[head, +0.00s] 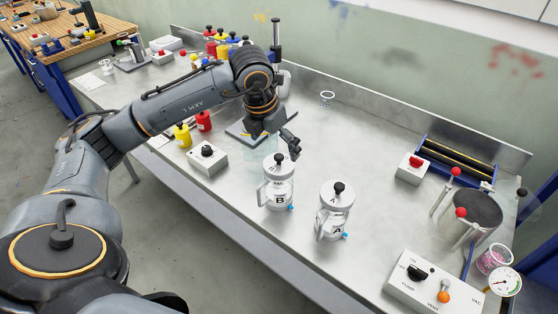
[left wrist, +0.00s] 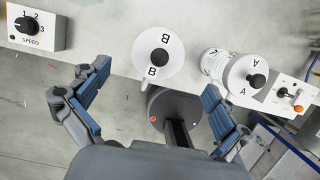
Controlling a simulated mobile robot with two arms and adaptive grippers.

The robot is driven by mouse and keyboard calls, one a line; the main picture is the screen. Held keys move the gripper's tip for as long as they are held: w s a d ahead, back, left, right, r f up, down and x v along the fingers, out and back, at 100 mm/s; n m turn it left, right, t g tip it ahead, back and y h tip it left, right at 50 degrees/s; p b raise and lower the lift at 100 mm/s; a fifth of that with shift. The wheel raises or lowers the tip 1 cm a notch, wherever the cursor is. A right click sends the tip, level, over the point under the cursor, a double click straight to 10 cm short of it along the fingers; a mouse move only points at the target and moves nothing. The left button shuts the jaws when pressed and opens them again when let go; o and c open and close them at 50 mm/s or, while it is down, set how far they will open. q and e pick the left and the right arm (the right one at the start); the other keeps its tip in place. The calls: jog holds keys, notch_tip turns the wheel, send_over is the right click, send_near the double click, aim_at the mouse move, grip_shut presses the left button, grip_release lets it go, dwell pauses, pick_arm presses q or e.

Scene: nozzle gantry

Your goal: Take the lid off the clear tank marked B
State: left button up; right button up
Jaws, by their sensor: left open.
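The clear tank marked B (head: 281,197) stands upright on the metal bench, with a handle on its left side and a small blue fitting low on its right. Its white lid (head: 270,172) is on, with a black knob (head: 278,159) on top. The lid also shows from above in the left wrist view (left wrist: 150,66), just beyond and between my fingertips. My left gripper (head: 288,148) is open and empty, close above and behind the lid in the head view. It also shows in the left wrist view (left wrist: 156,77). I see no contact with the knob. My right gripper is out of view.
A matching tank marked A (head: 334,220) stands close to the right of tank B. A speed knob box (head: 207,158) sits to the left. A control box with switches (head: 428,285) is at the front right. The bench behind the tanks is mostly clear.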

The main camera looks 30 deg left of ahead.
aim_at(277, 158)
pick_arm(q)
jog(key=p+x, duration=0.2)
jog(key=x, duration=0.3)
jog(key=shift+a, duration=0.1)
jog(key=shift+f, duration=0.2)
jog(key=shift+r, duration=0.1)
jog(key=c, duration=1.4)
jog(key=shift+s, duration=0.1)
jog(key=c, duration=0.7)
grip_shut()
